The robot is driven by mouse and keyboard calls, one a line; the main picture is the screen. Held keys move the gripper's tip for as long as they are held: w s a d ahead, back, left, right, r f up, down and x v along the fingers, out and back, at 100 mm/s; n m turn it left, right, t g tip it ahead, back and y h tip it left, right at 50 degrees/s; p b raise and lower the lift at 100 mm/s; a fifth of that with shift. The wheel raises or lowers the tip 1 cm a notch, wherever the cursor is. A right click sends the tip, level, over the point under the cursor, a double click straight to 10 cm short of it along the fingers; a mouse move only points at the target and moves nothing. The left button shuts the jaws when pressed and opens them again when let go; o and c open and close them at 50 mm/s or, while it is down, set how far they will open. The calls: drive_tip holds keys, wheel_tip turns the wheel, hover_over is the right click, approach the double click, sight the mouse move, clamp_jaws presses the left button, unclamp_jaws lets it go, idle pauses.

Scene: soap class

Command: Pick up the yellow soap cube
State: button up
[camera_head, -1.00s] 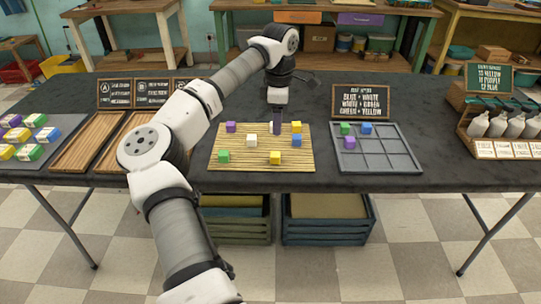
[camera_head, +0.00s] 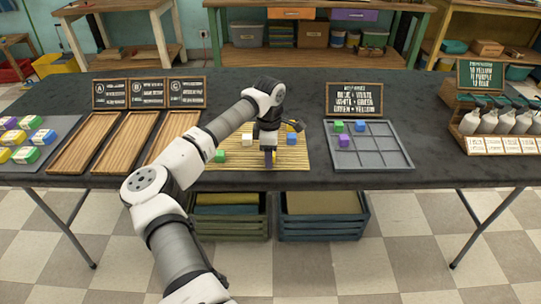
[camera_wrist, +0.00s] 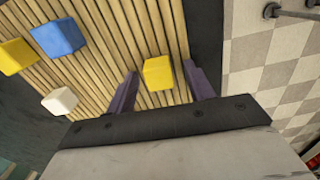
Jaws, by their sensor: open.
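A yellow soap cube (camera_wrist: 158,74) sits on the slatted wooden mat (camera_wrist: 98,60), near the mat's edge. In the wrist view my gripper (camera_wrist: 160,71) is open, with one purple finger on each side of this cube. I cannot tell whether the fingers touch it. In the head view my gripper (camera_head: 269,160) points down over the front of the mat (camera_head: 302,160), and it hides this cube. A second yellow cube (camera_wrist: 15,57) lies farther off at the left of the wrist view.
A blue cube (camera_head: 292,139), a white cube (camera_head: 247,140) and a green cube (camera_head: 220,156) share the mat. A grey divided tray (camera_head: 385,160) with several cubes stands to the right. Empty wooden trays (camera_head: 126,140) stand to the left. A bottle rack (camera_head: 505,140) is far right.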

drive_tip(key=shift+c, duration=0.3)
drive_tip(key=c, duration=1)
drive_tip(key=shift+r, duration=0.1)
